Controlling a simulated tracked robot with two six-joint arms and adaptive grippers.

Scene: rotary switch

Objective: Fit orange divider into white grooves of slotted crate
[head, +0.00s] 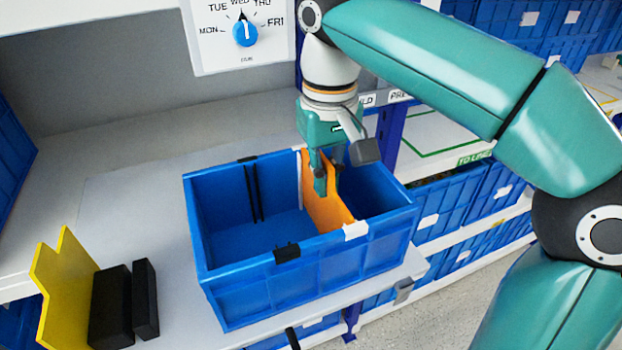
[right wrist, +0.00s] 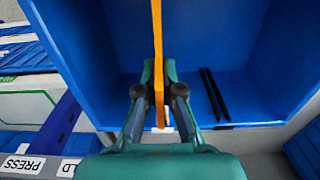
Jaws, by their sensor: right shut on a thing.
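The orange divider (head: 323,190) stands upright inside the blue slotted crate (head: 240,292), in line with the white grooves. One white groove (head: 356,231) shows on the near wall and another (head: 299,178) on the far wall. My right gripper (head: 326,182) is shut on the divider's upper edge, reaching down into the crate. In the right wrist view the divider (right wrist: 157,50) runs edge-on between the fingertips. I cannot tell how deep the divider sits in the grooves. The black grooves (head: 286,252) to the left are empty. My left gripper is not in view.
A yellow divider (head: 66,290) stands in black holders (head: 110,305) at the left front of the white shelf. A dial (head: 245,33) hangs at the back. Blue bins (head: 490,190) fill shelves at right.

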